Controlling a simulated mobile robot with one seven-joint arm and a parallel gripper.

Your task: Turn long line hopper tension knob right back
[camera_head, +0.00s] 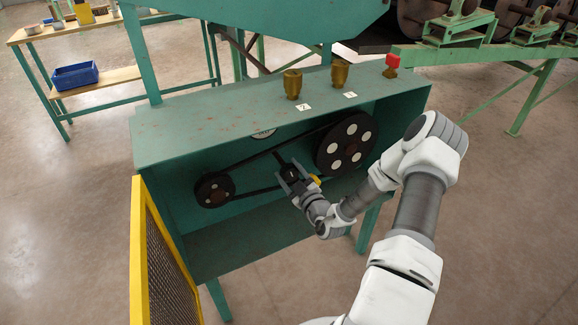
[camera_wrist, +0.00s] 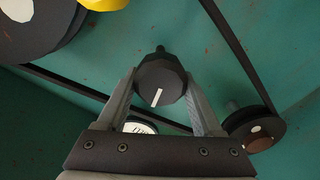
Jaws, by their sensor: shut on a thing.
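The tension knob (camera_wrist: 162,82) is a dark, many-sided knob with a white mark line on its face. It sits on the green back wall inside the open drive housing, between the two pulleys. My gripper (camera_wrist: 164,88) has one finger on each side of the knob and is shut on it. In the wrist view the white mark points down and slightly left. In the head view my gripper (camera_head: 287,172) reaches into the housing and largely hides the knob. A white dial (camera_wrist: 140,127) on the wall is partly covered by my gripper; it also shows in the head view (camera_head: 263,133).
A large black pulley (camera_head: 346,145) and a small one (camera_head: 214,190) carry a belt around the knob. A yellow mesh guard door (camera_head: 138,250) stands open at the left. Two brass knobs (camera_head: 292,83) (camera_head: 340,72) and a red knob (camera_head: 393,60) stand on top.

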